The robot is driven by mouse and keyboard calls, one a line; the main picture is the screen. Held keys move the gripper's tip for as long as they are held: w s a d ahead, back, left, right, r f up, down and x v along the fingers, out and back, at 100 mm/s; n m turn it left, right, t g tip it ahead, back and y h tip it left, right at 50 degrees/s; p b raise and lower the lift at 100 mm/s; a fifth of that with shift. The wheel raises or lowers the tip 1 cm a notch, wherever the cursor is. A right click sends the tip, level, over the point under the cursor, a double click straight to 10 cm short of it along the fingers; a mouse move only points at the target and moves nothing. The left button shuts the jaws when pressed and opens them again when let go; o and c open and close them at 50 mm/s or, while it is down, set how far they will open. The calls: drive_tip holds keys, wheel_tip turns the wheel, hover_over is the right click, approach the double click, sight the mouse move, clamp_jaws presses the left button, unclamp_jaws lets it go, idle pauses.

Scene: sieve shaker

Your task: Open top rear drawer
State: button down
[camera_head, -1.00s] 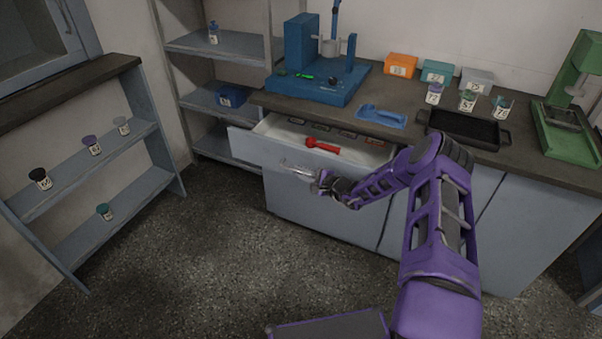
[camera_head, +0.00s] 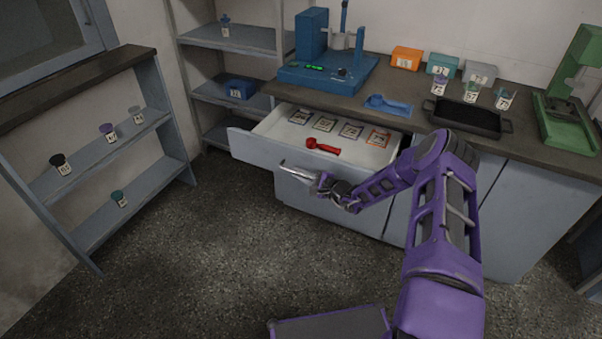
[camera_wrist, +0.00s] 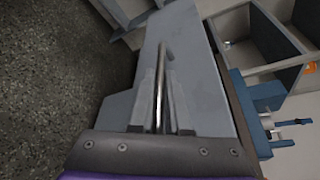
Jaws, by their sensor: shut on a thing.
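The top drawer (camera_head: 252,150) under the counter is pulled out and stands open. Inside it lie a red tool (camera_head: 322,146) and several labelled cards (camera_head: 350,131). My gripper (camera_head: 304,175) is at the drawer's front, shut on its metal bar handle (camera_head: 290,168). In the wrist view the drawer front (camera_wrist: 200,75) fills the middle, and the handle (camera_wrist: 161,85) runs between the fingers of my gripper (camera_wrist: 160,110).
The counter (camera_head: 400,119) holds a blue machine (camera_head: 315,50), a blue tool (camera_head: 388,104), a black tray (camera_head: 467,118) and a green device (camera_head: 570,110). Shelves with small jars stand at the left (camera_head: 85,180). The floor before the drawer is clear.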

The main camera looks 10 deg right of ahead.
drive_tip(key=shift+f, duration=0.1)
drive_tip(key=c, duration=0.9)
unclamp_jaws()
drive_tip(key=p+v, duration=0.1)
drive_tip(key=v, duration=1.6)
drive_tip(key=shift+s+d+p, duration=0.1)
drive_tip(key=shift+s+p, duration=0.1)
drive_tip(key=shift+p, duration=0.2)
drive_tip(key=shift+r, duration=0.2)
